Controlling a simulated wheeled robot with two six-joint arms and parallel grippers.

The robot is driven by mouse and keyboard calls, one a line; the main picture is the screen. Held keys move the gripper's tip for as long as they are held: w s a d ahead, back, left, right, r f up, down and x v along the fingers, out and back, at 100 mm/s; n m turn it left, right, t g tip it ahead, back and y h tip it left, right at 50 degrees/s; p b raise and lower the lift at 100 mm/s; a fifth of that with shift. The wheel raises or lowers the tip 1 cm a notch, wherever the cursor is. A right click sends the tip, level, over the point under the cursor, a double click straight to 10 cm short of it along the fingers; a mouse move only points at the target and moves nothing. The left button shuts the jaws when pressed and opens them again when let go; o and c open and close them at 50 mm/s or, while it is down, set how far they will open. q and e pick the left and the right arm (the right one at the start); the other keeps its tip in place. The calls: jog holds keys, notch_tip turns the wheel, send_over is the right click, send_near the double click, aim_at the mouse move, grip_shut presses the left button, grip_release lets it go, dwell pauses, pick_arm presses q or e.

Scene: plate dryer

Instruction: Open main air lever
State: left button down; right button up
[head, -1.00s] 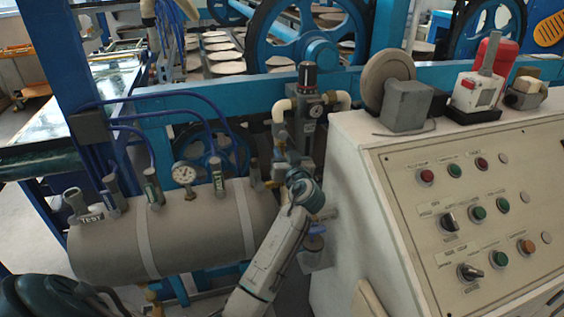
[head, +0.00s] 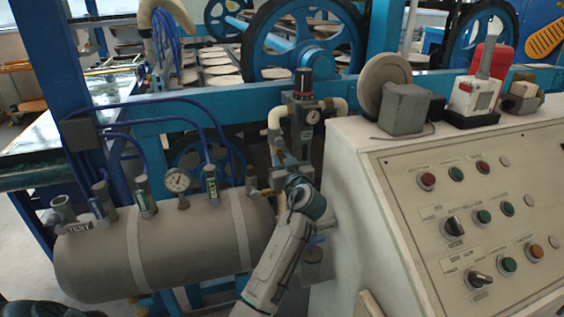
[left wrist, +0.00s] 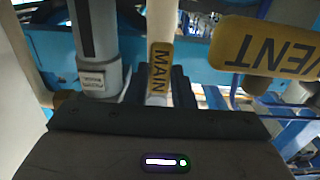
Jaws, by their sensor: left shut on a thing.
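The main air lever with its yellow MAIN tag (left wrist: 160,68) shows in the left wrist view, right at the dark fingers of my left gripper (left wrist: 165,92). The gripper is shut on this lever. In the head view my left gripper (head: 292,168) reaches up beside the control cabinet, at the pipework below the air regulator (head: 303,115). There the gripper and wrist hide most of the lever. A second yellow tag, marked VENT (left wrist: 268,48), is close by on the right in the left wrist view. My right gripper is not in view.
A grey air tank (head: 185,245) with a gauge (head: 177,181) and several valves lies left of my arm. The sloped control cabinet (head: 350,180) stands close on the right. Blue frame beams and a blue wheel (head: 305,45) are behind. Room around the gripper is tight.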

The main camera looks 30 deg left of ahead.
pick_arm(q)
jog(key=c, duration=1.2)
grip_release()
jog(key=shift+c, duration=0.2)
jog(key=shift+s+d, duration=0.1)
jog(key=shift+d, duration=0.15)
jog(key=b+v, duration=0.2)
jog(key=v, duration=0.8)
jog(key=shift+s, duration=0.2)
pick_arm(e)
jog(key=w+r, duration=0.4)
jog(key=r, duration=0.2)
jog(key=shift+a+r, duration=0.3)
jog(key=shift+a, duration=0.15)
